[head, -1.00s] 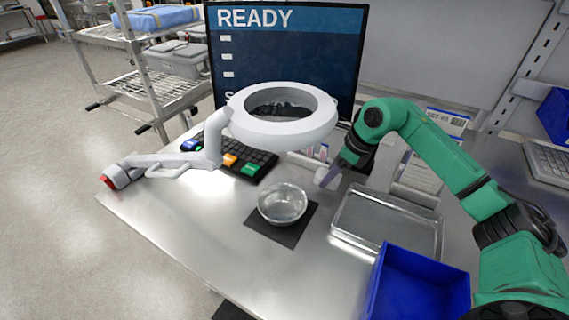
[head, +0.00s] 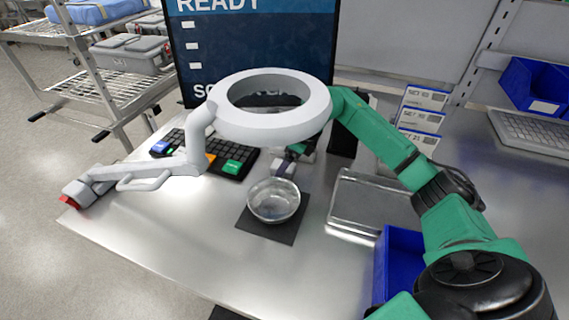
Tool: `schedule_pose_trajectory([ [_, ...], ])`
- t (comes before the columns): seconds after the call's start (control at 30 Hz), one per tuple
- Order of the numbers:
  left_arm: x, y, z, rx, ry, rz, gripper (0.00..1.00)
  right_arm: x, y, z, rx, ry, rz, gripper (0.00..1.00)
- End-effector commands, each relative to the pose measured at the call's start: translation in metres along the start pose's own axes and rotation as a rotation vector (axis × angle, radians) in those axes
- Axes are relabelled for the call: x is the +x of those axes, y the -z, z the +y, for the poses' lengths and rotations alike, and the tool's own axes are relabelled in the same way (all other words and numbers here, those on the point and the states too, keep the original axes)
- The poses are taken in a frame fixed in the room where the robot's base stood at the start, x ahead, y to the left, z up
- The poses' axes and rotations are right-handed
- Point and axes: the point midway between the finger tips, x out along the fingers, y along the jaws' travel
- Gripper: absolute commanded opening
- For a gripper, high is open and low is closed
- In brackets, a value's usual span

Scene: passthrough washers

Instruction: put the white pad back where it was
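My green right arm reaches in from the right and passes behind the white ring lamp. Its gripper (head: 285,168) is low over the table, just behind the metal bowl (head: 273,201). A small pale piece shows at the fingertips, but it is too small to tell whether it is the white pad or part of the gripper. The lamp's ring hides part of the wrist, and the finger gap cannot be made out. The bowl stands on a dark square mat (head: 262,231). My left gripper is not in view.
The white ring lamp (head: 268,125) hangs over the table. A keyboard with coloured keys (head: 233,165) lies left of the gripper. A metal tray (head: 376,202) and a blue bin (head: 402,262) are at the right. The table's front left is clear.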

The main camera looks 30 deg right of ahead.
Motion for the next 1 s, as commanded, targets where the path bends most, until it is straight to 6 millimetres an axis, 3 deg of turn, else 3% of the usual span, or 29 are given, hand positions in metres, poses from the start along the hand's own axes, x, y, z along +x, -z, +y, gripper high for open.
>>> schedule_pose_trajectory([
  [0.37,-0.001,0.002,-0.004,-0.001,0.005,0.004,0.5,-0.008,-0.001,-0.001,0.0,0.002,0.0,0.85],
  [0.8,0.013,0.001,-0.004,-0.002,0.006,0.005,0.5,-0.112,-0.001,-0.001,0.0,0.003,-0.001,0.85],
  [1.0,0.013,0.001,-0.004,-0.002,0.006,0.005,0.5,-0.123,-0.001,0.0,0.001,-0.001,0.001,0.85],
])
